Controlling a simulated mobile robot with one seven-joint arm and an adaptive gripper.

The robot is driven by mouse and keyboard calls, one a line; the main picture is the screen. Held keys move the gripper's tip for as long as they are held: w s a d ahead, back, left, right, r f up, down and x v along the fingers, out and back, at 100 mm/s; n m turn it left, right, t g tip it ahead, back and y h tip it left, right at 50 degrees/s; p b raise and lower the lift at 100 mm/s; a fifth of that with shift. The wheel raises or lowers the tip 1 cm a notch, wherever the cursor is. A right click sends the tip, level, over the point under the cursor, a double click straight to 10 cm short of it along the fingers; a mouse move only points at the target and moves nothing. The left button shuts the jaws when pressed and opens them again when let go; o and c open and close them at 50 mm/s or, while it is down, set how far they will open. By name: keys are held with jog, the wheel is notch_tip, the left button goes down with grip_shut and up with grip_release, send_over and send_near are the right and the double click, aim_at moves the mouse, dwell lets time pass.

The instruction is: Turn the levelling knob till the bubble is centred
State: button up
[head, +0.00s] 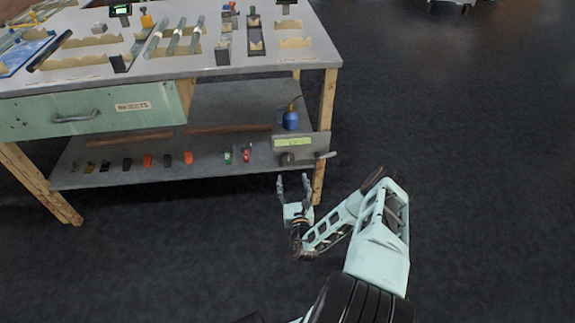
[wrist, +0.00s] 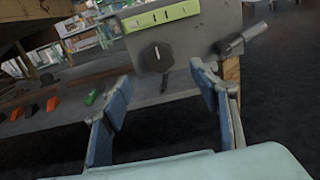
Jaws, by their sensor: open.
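A dark, round levelling knob (head: 287,158) is on the front of a grey panel (head: 308,153) at the bench's lower right. In the wrist view the knob (wrist: 157,55) has a pale mark on its face. Above it is a yellow-green strip (wrist: 162,17) with a few marks, which looks like the level; it also shows in the head view (head: 292,142). I cannot make out a bubble. My gripper (head: 293,180) is open and empty, in front of and below the panel. In the wrist view the knob lies beyond the gap between the fingers (wrist: 163,82), apart from them.
A lever handle (wrist: 243,38) sticks out at the panel's right, close to the bench leg (head: 326,110). A blue bottle (head: 291,119) stands behind the panel. Several small coloured items, one orange (head: 147,160), line the lower shelf (head: 205,157).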

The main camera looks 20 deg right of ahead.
aim_at(289, 160)
jog(key=b+x, duration=0.3)
jog(key=x, duration=0.7)
jog(key=shift+w, duration=0.2)
jog(key=shift+c, duration=0.3)
jog(key=c, duration=1.1)
